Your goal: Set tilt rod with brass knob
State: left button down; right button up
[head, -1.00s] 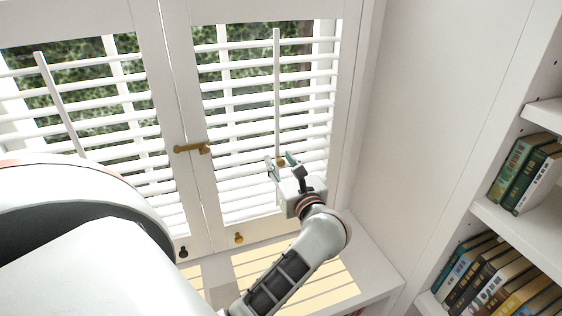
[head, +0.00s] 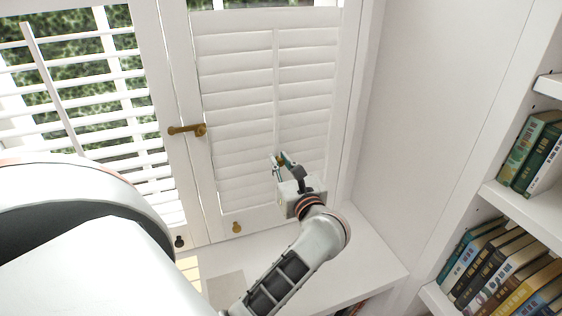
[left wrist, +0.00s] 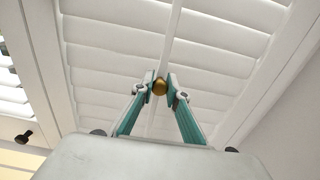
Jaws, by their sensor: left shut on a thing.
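The white tilt rod (head: 276,90) runs down the middle of the right shutter panel (head: 235,95), whose slats lie closed and nearly flat. In the left wrist view the brass knob (left wrist: 160,88) is at the rod's lower end, between the two teal fingertips. My left gripper (head: 281,160) is shut on this knob, close in front of the closed slats. In the head view the fingers mostly hide the knob. My right gripper does not show.
The left shutter panel has open slats and its own tilt rod (head: 50,85). A brass latch (head: 187,129) joins the panels' edges. Below are a small brass knob (head: 236,227) and a dark one (head: 179,241). A white ledge (head: 365,255) and a bookshelf (head: 495,190) are at right.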

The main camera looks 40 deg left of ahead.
pick_arm(q)
jog(key=shift+f, duration=0.25)
jog(key=c, duration=1.9)
grip_release()
jog(key=shift+r, duration=0.1)
jog(key=shift+v, duration=3.8)
jog(key=shift+a, duration=0.1)
